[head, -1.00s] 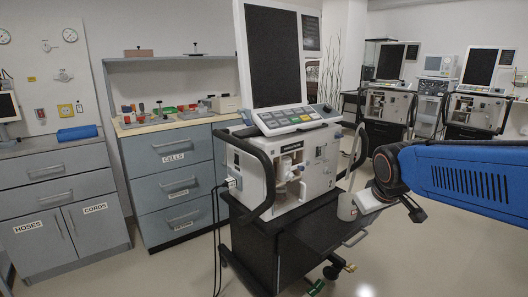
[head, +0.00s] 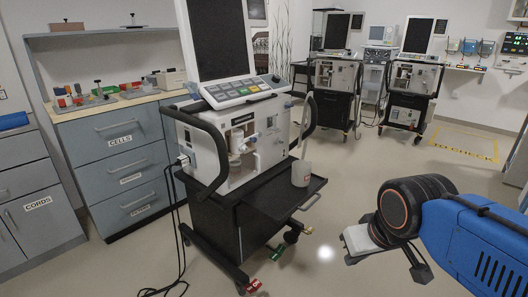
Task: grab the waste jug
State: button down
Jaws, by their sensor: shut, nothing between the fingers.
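A pale, cup-like container (head: 301,172), which may be the waste jug, stands upright at the right end of the ventilator cart's dark shelf (head: 262,203). A thin pale rod rises from it or just behind it; I cannot tell which. My gripper (head: 386,252) is at the lower right, over the open floor. It is to the right of the container and lower in the picture, clearly apart from it. It is shut and empty. The wrist partly hides the fingers.
The near ventilator (head: 230,140) stands on a wheeled cart with dark side handles. Cables and red and green tags lie around its base. A drawer cabinet (head: 120,160) is at left. More ventilators (head: 335,75) stand behind. The floor at right is clear.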

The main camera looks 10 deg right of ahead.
aim_at(303, 172)
jog(key=i+j, duration=0.3)
jog(key=i, duration=0.15)
jog(key=i+j, duration=0.25)
jog(key=i, duration=0.2)
jog(key=z, duration=0.05)
